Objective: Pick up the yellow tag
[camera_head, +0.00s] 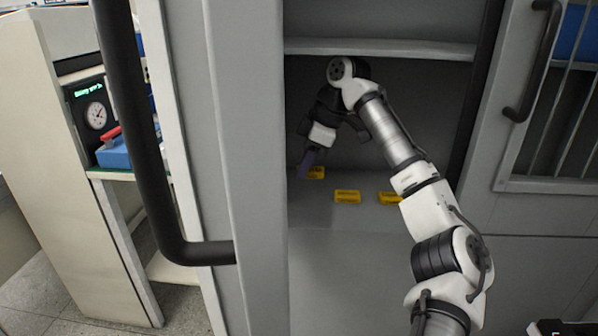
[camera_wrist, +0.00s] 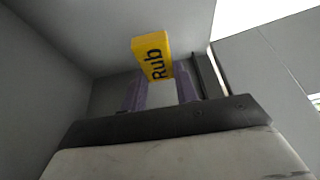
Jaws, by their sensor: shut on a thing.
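A yellow tag (camera_wrist: 152,55) with dark lettering that reads "Rub" is between the two purple fingers of my gripper (camera_wrist: 162,80) in the wrist view. My gripper is shut on it. In the head view my gripper (camera_head: 307,162) points down inside the cabinet at the left, and the held tag (camera_head: 317,173) shows partly behind the fingers. I cannot tell whether this tag is clear of the shelf. A second yellow tag (camera_head: 347,196) lies on the shelf to the right. A third yellow tag (camera_head: 389,198) lies farther right, partly hidden by my arm.
The grey cabinet shelf (camera_head: 325,213) has free room in front of the tags. An upper shelf (camera_head: 400,48) runs above my gripper. An open door with a black handle (camera_head: 165,220) stands at the left, and another door handle (camera_head: 535,60) is at the right.

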